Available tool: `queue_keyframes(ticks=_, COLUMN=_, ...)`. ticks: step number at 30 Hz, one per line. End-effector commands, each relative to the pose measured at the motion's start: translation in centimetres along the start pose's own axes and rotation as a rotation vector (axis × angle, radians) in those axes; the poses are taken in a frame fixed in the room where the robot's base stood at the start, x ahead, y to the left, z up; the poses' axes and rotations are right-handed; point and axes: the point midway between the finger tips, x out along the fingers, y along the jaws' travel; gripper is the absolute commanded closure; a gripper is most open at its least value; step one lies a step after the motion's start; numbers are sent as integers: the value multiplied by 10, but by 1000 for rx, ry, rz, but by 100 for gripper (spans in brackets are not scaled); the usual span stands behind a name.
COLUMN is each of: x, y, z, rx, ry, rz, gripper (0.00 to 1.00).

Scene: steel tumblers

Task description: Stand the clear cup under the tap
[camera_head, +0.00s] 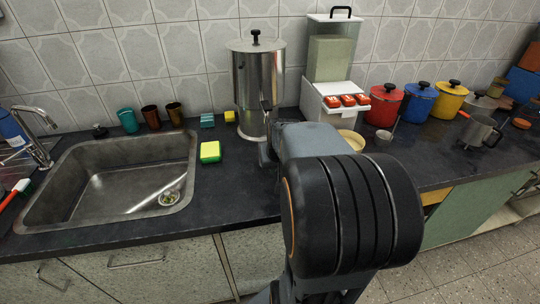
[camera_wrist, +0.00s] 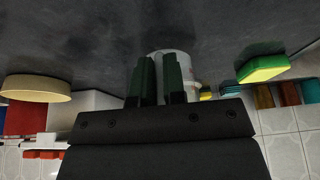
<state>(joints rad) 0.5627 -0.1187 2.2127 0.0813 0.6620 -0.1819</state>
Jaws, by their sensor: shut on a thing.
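The steel urn (camera_head: 258,75) stands on the dark counter against the tiled wall. Its tap (camera_head: 266,105) shows as a small dark fitting low on the front. My gripper (camera_head: 266,152) is low in front of the urn, partly covered by my arm. In the wrist view, which is upside down, my gripper (camera_wrist: 159,62) has its two dark green fingers close together, shut on the clear cup (camera_wrist: 171,54). The cup shows faintly as a pale rounded shape just beyond the fingertips, blending with the urn behind. I cannot tell whether its base touches the counter.
A green-yellow sponge (camera_head: 210,152) lies left of the gripper, with the sink (camera_head: 120,180) farther left. A cream bowl (camera_head: 351,139) and a white dispenser (camera_head: 330,100) are to the right. Red (camera_head: 383,104), blue (camera_head: 420,102) and yellow (camera_head: 450,100) pots stand beyond.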

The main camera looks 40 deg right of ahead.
Motion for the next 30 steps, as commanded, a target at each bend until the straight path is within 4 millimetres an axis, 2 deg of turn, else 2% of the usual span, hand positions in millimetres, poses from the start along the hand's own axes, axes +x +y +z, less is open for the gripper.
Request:
queue_keyframes(ticks=3, x=7, y=0, z=-16, rx=0, ry=-1, rz=0, gripper=100)
queue_keyframes(ticks=11, x=13, y=1, z=-31, rx=1, ry=0, rz=1, gripper=100)
queue_keyframes(ticks=18, x=27, y=2, z=-64, rx=3, ry=-2, rz=2, gripper=100)
queue_keyframes(ticks=22, x=38, y=2, z=-59, rx=3, ry=-1, rz=2, gripper=100)
queue_keyframes(ticks=30, x=40, y=2, z=-58, rx=3, ry=0, rz=2, gripper=100)
